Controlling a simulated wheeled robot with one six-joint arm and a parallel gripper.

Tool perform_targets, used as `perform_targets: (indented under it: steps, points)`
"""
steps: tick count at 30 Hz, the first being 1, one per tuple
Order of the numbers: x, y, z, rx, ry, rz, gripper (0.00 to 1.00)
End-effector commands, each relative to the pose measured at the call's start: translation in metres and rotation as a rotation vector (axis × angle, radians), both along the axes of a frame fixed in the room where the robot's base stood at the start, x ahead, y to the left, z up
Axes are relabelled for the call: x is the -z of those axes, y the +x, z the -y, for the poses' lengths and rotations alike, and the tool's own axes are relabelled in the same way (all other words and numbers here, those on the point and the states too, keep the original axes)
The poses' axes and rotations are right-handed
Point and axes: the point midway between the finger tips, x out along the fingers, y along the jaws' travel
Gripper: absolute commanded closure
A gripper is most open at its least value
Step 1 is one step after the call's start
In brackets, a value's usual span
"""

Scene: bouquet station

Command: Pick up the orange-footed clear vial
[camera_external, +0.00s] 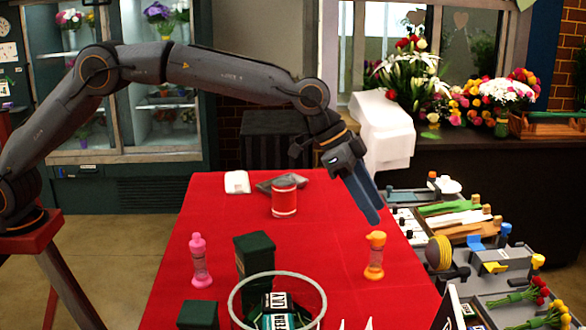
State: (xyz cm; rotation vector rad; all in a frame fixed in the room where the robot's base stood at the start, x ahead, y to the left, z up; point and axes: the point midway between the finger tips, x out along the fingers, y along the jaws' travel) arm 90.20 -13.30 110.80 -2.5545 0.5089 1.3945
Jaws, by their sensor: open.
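The orange-footed clear vial (374,258) stands upright on the red-covered table, right of its middle. It has an orange top, a see-through body and an orange foot. My gripper (371,218) points down and to the right, with its blue-grey fingers just above the vial's top in the picture. The fingers overlap from this angle, so the gap between them is hard to see. The gripper is open with nothing visible in it, and the vial looks apart from it.
A pink-topped vial (199,262) stands to the left. A red can (284,200) is farther back. A cluttered side counter (515,285) lies right of the table.

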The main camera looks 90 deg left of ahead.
Motion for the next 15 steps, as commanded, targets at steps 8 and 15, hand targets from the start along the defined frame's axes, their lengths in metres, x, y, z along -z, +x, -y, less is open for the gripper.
perform_targets:
  steps: [8, 15]
  points:
    - [0.048, 0.000, 0.000, 0.000, 0.001, -0.002, 0.54]
    - [0.066, 0.009, 0.004, 0.000, 0.001, -0.002, 0.54]
